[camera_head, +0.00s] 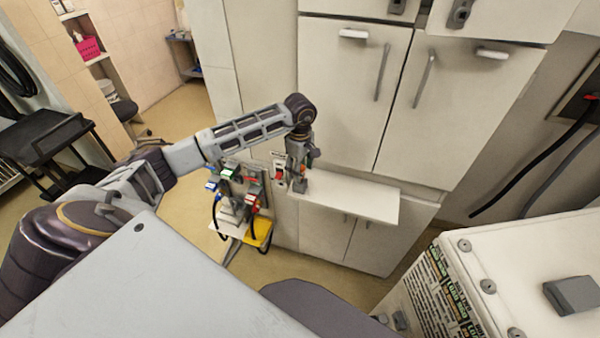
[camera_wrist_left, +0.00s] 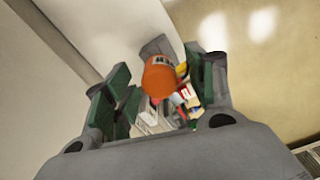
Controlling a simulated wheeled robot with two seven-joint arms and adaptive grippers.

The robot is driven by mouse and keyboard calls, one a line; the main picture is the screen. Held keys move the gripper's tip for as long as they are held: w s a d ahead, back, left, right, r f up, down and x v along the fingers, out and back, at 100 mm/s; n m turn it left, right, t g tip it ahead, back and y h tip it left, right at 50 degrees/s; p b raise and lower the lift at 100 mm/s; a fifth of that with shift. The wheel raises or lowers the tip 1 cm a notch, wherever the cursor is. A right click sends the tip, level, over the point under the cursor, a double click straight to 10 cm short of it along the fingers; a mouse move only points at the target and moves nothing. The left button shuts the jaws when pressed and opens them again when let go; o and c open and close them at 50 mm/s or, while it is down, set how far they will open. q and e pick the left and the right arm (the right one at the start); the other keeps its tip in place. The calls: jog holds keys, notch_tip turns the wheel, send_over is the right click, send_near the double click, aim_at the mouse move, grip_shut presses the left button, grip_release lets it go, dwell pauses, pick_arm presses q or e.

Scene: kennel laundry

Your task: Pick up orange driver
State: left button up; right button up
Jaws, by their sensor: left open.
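My left gripper (camera_head: 299,168) points down at the left end of a white pull-out shelf (camera_head: 365,202) on the cabinet. In the left wrist view its green-padded fingers (camera_wrist_left: 155,88) are spread apart. The orange driver (camera_wrist_left: 161,76) shows there as an orange cylinder with a small label, end-on between the fingers. A gap shows on its left side; I cannot tell whether it touches the right finger. In the head view the driver is too small and too covered by the gripper to make out. My right gripper is not in view.
Behind the shelf is a white cabinet (camera_head: 345,95) with metal handles. Left of the shelf stands a rack with several coloured clips and cables (camera_head: 235,190) and a yellow part (camera_head: 258,233). A white labelled box (camera_head: 500,262) is at lower right. The shelf's right part is clear.

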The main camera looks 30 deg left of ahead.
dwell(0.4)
pick_arm(q)
grip_shut()
jog(key=shift+r, duration=0.1)
dwell(0.3)
notch_tip(320, 180, up, 8)
jog(key=shift+r+b, duration=0.15)
jog(key=shift+b, duration=0.55)
jog(key=shift+r, duration=0.7)
jog(key=shift+r, duration=0.15)
